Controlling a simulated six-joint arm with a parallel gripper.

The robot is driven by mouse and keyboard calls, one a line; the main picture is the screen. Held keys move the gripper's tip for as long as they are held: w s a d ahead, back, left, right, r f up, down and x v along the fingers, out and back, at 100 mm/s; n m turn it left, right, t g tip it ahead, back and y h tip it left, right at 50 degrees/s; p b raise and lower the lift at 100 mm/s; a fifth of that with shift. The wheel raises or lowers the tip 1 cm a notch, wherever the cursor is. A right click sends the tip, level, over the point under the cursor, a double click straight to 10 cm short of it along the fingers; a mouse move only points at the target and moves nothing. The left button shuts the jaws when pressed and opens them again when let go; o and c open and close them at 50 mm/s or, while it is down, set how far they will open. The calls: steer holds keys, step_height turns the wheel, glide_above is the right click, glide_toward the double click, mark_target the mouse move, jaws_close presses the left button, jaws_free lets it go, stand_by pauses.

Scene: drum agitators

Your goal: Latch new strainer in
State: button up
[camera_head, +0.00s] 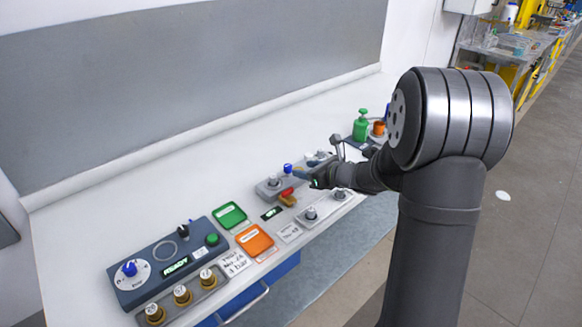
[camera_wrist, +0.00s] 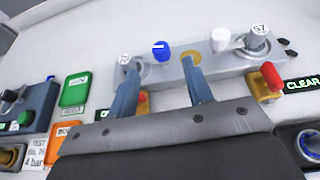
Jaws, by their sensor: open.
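My gripper (camera_wrist: 159,66) is open, its two blue-grey fingers apart over a grey fixture bar (camera_wrist: 220,66) in the wrist view. Nothing is visibly held between the fingertips. A blue cap (camera_wrist: 161,50) stands on the bar between and just beyond the fingers. A brass round part (camera_wrist: 193,55) shows at the right fingertip; I cannot tell if they touch. A red-tipped latch on a brass block (camera_wrist: 268,82) sits at the bar's right end; another red tip (camera_wrist: 143,97) is partly hidden behind the left finger. I cannot tell which part is the new strainer.
A white cap (camera_wrist: 220,38) and a post marked 57 (camera_wrist: 259,42) stand on the bar's right. Green (camera_head: 229,214) and orange (camera_head: 254,240) trays and a READY control box (camera_head: 165,262) lie left of my gripper. A green bottle (camera_head: 361,127) stands farther back. White bench is open behind.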

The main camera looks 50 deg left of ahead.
mark_target(289, 166)
steer(key=x, duration=0.7)
steer(key=shift+a+f, duration=0.1)
steer(key=shift+a, duration=0.15)
steer(key=c, duration=1)
steer(key=shift+w+n+g, duration=0.15)
steer(key=shift+n+g, duration=1.25)
steer(key=shift+g, duration=0.3)
steer(key=o, duration=1)
